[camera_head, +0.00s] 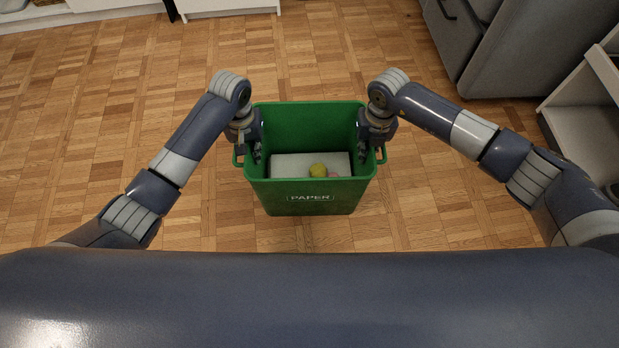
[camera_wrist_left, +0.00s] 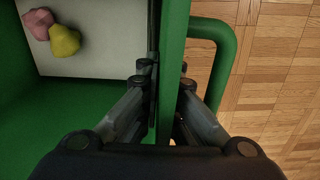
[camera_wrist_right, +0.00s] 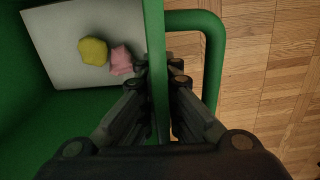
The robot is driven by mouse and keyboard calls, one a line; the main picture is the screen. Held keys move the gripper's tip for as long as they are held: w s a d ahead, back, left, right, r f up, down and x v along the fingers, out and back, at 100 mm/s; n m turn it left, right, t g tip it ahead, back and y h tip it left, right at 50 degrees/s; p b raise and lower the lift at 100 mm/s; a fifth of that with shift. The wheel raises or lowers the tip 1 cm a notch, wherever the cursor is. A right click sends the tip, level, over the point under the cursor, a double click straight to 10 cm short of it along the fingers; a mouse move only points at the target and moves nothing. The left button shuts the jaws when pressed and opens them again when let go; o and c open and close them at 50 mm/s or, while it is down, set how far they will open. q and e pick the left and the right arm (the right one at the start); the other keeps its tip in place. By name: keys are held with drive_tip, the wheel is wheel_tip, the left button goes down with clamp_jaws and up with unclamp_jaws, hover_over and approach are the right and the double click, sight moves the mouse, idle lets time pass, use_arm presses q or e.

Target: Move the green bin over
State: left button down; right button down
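The green bin (camera_head: 310,199), marked PAPER, stands upright in front of me in the head view, with a loop handle on each side. My left gripper (camera_head: 257,158) is at its left rim; in the left wrist view its fingers (camera_wrist_left: 166,75) straddle the green rim (camera_wrist_left: 172,40) beside the handle and look closed on it. My right gripper (camera_head: 363,158) is at the right rim; in the right wrist view its fingers (camera_wrist_right: 160,72) lie on both sides of that rim (camera_wrist_right: 154,30) and look closed on it. Inside the bin are a white sheet (camera_head: 290,165), a yellow crumpled ball (camera_head: 318,170) and a pink one (camera_head: 334,175).
The wooden parquet floor (camera_head: 130,90) around the bin is clear. A grey cabinet (camera_head: 510,45) stands at the back right, with a white shelf unit (camera_head: 590,105) at the right edge. White furniture (camera_head: 230,6) is at the far back.

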use_arm(q)
drive_tip(key=shift+r, duration=0.15)
use_arm(e)
drive_tip(key=shift+r, duration=0.2)
